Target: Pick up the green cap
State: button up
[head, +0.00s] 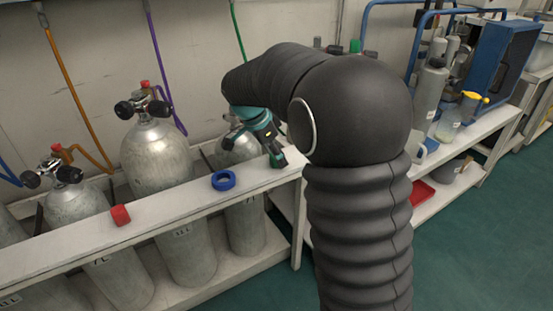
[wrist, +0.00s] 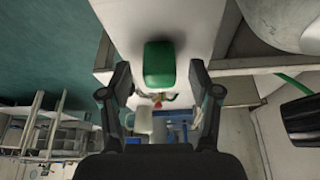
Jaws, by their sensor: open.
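The green cap (wrist: 159,65) is a rounded block standing on the white ledge top. In the wrist view it lies between the tips of my gripper (wrist: 159,78), with a gap on each side. My gripper is open, and its two dark fingers reach toward the cap from either side. In the head view my gripper (head: 272,150) points down at the right end of the white ledge (head: 180,214). There the cap is mostly hidden by the fingers, so I cannot tell their height over the ledge.
A blue ring (head: 223,181) and a red cap (head: 120,215) sit on the same ledge to the left. Silver cylinders with black valve knobs (head: 155,155) stand behind it. Coloured hoses hang on the wall. A second bench (head: 455,160) with bottles is at the right.

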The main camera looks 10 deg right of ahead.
jog(key=shift+d+f, duration=0.15)
jog(key=shift+f, duration=0.15)
jog(key=c, duration=0.9)
jog(key=shift+o, duration=0.2)
jog(key=shift+r, duration=0.1)
jog(key=shift+r, duration=0.6)
notch_tip(320, 180, up, 3)
jog(key=shift+f, duration=0.1)
jog(key=s+d+r, duration=0.6)
jog(key=s+d, duration=0.2)
jog(key=shift+s+r, duration=0.2)
jog(key=shift+r, duration=0.2)
